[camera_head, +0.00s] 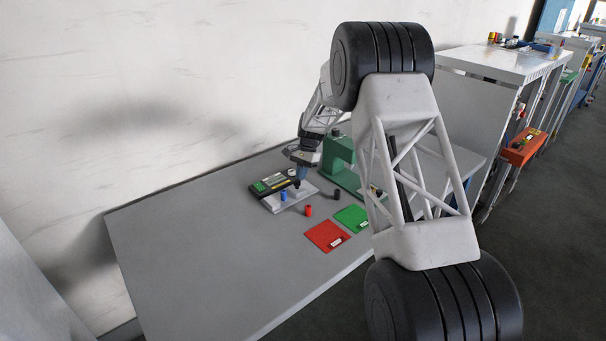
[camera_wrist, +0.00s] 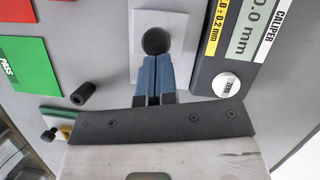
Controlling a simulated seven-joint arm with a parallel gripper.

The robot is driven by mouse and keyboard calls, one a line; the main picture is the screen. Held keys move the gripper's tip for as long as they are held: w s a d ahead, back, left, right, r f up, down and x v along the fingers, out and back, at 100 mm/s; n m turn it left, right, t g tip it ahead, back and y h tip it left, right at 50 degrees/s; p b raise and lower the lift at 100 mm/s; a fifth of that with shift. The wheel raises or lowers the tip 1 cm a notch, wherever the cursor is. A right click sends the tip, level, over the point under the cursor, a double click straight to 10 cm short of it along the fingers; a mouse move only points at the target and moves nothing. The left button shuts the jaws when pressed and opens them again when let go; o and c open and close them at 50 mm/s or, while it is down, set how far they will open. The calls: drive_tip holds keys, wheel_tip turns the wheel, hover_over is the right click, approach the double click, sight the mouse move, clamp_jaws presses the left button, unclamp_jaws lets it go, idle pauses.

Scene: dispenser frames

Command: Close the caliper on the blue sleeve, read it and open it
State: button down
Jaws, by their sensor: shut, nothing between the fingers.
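The caliper has a dark readout body (camera_head: 268,185) and a light grey block; in the wrist view its display (camera_wrist: 257,35) shows 0.0 mm. A white round button (camera_wrist: 227,84) sits at its end. A black round knob (camera_wrist: 156,41) stands on the light grey block. The blue sleeve (camera_head: 283,196) stands upright by the caliper's grey part in the head view; it does not show in the wrist view. My gripper (camera_head: 301,176) is shut and empty. Its blue fingertips (camera_wrist: 155,62) are right at the knob; whether they touch it I cannot tell.
A red mat (camera_head: 324,238) and a green PASS mat (camera_wrist: 27,65) lie in front. A red sleeve (camera_head: 308,211) and a black sleeve (camera_wrist: 82,93) are on the table. A green stand (camera_head: 339,152) is behind, partly hidden by my arm. The table's left side is clear.

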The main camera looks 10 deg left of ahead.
sight(293, 189)
drive_tip(key=shift+s+a+f, duration=0.1)
drive_tip(key=shift+s+a, duration=1.3)
drive_tip(key=shift+s, duration=0.05)
drive_tip(key=shift+w+d, duration=0.3)
drive_tip(key=shift+w, duration=0.2)
drive_tip(key=w, duration=0.1)
drive_tip(key=w+d, duration=0.1)
drive_tip(key=shift+w+d, duration=0.25)
drive_tip(key=shift+w, duration=0.1)
drive_tip(key=v, duration=1)
drive_tip(key=shift+s, duration=0.1)
drive_tip(key=s+d+m+t+y, duration=0.1)
drive_tip(key=s+d+m, duration=0.1)
drive_tip(key=d+m, duration=0.3)
drive_tip(key=shift+d+m+t+y, duration=0.3)
drive_tip(key=shift+d+m, duration=0.05)
drive_tip(key=shift+m, duration=0.15)
